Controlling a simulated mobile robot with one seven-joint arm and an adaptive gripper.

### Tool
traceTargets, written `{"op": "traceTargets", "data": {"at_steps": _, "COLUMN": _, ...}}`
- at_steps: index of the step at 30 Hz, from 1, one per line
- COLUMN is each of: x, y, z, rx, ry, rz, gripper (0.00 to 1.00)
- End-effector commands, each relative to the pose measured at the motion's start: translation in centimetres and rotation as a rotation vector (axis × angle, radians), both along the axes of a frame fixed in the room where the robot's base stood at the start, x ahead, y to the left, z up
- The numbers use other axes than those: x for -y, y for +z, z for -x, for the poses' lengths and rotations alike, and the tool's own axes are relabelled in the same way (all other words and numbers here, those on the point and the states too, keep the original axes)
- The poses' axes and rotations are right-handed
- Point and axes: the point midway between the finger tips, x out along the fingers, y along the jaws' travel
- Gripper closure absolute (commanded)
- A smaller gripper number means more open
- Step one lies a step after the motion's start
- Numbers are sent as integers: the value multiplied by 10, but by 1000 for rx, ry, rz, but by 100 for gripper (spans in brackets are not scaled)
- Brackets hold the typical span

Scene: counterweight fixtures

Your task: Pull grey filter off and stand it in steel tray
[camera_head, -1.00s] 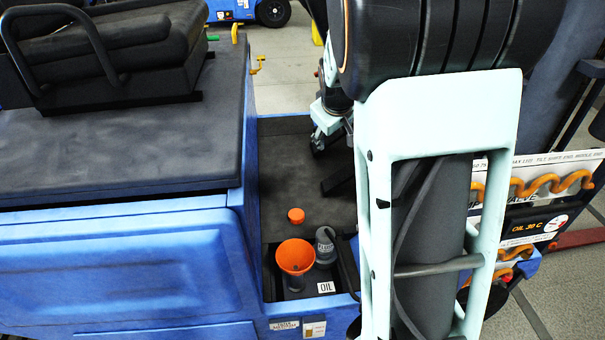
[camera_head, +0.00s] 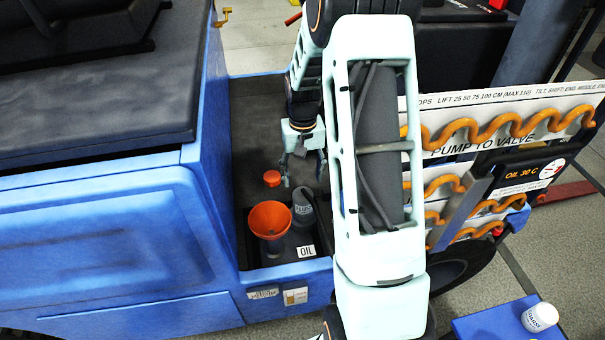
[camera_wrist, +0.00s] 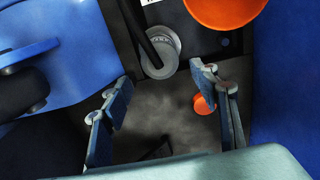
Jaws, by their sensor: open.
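A grey cylinder with lettering, which looks like the grey filter (camera_head: 304,208), stands in the recessed bay of the blue truck, right beside the orange funnel. In the wrist view the filter (camera_wrist: 161,56) shows at upper middle, partly behind a dark bar. My gripper (camera_head: 305,172) is above the bay floor, just behind the filter and apart from it. Its fingers (camera_wrist: 160,84) are spread and empty, with the filter beyond their tips in the wrist view. I cannot make out a steel tray in either view.
The orange funnel (camera_head: 270,218) stands close to the filter's left. A small orange cap (camera_head: 272,178) lies behind it, near my gripper. Orange hoses on a panel (camera_head: 480,128) are to the right. A white container (camera_head: 540,317) stands on a blue surface (camera_head: 492,322) at bottom right.

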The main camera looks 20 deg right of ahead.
Motion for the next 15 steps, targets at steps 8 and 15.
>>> {"op": "traceTargets", "data": {"at_steps": 8, "x": 0, "y": -42, "z": 1, "rx": -2, "ry": 1, "rz": 0, "gripper": 45}}
{"op": "traceTargets", "data": {"at_steps": 15, "x": 0, "y": -73, "z": 0, "rx": -1, "ry": 1, "rz": 1, "gripper": 45}}
